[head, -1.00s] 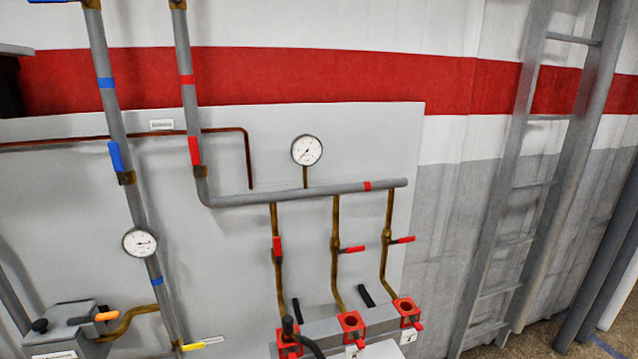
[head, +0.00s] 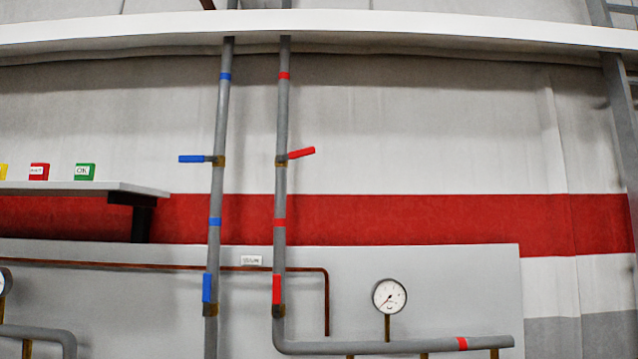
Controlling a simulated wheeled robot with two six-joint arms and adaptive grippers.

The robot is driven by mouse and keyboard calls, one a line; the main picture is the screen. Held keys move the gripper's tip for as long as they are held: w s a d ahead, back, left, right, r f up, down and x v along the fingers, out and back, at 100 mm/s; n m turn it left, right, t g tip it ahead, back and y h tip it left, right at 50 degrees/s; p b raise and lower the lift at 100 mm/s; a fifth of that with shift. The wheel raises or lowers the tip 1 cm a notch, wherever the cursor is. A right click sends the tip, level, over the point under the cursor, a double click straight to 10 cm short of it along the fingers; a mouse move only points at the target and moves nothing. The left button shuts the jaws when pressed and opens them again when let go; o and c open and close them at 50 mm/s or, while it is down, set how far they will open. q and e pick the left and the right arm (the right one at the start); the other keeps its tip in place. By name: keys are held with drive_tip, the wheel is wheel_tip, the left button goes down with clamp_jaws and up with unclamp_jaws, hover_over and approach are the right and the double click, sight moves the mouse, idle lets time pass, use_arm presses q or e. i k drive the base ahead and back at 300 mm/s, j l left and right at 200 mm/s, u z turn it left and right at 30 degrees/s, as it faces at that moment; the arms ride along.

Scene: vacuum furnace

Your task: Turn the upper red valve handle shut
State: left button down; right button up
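The upper red valve handle (head: 301,153) is on the red-banded grey pipe (head: 282,120), above the red wall stripe. It sticks out to the right of its brass valve body, tilted slightly upward and roughly across the pipe. A lower red handle (head: 277,289) on the same pipe stands upright along it. Neither of my grippers shows in the head view.
A blue-banded pipe (head: 224,120) runs just left, with an upper blue handle (head: 192,159) pointing left and a lower blue handle (head: 207,288) upright. A shelf (head: 70,188) with label blocks juts out at left. A gauge (head: 389,296) sits lower right. A ladder (head: 622,130) stands at far right.

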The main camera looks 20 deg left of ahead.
sight(295, 154)
drive_tip(key=i+l+u, duration=0.25)
drive_tip(key=l, duration=0.4)
drive_tip(key=l+u, duration=0.2)
drive_tip(key=l, duration=0.45)
drive_tip(key=i+l+u, duration=0.1)
drive_tip(key=l+u, duration=0.15)
drive_tip(key=l, duration=0.45)
